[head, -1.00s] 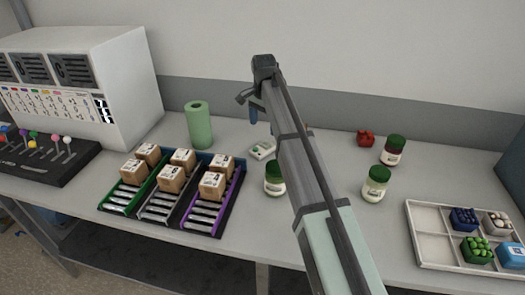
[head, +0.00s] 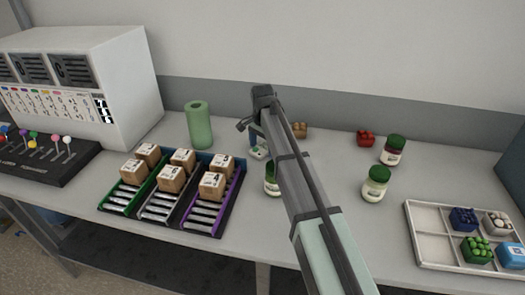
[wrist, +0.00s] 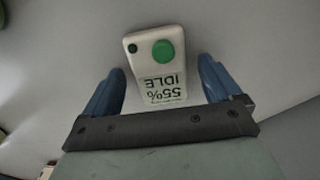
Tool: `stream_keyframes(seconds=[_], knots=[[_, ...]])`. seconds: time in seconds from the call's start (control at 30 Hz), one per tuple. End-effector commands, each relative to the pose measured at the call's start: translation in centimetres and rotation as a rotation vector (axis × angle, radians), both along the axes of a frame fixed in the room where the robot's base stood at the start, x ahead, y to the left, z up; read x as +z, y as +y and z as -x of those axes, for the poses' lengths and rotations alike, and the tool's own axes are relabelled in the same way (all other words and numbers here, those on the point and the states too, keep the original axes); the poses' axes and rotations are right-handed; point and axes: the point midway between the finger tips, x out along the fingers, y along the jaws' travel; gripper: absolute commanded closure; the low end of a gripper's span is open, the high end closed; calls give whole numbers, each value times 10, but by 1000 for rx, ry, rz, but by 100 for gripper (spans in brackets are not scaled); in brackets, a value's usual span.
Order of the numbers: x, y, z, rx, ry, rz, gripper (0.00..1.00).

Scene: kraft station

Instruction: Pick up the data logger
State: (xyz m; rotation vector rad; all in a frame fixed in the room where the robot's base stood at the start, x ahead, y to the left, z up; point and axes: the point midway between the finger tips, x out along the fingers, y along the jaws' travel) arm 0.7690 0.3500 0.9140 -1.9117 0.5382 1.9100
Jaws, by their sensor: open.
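The data logger (wrist: 155,62) is a small white box with green round parts and a display reading "55% IDLE". In the wrist view it lies on the table between the two blue fingers of my gripper (wrist: 160,88), with gaps on both sides. My gripper is open and empty. In the head view the data logger (head: 258,153) is partly hidden by my gripper (head: 254,143), which is over it.
A jar (head: 271,180) stands close by, partly behind my arm. A green roll (head: 199,125) and a rack of boxes (head: 212,222) are to the left. Two jars (head: 376,184) (head: 393,150), a red item (head: 366,139) and a divided tray (head: 432,249) are to the right.

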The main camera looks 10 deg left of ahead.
Motion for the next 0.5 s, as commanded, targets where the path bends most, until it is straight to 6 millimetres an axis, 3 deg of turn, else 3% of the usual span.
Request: stream_keyframes(seconds=[0.13, 0.5], knots=[[1, 0, 0, 0, 0, 0, 10], [1, 0, 0, 0, 0, 0, 46]])
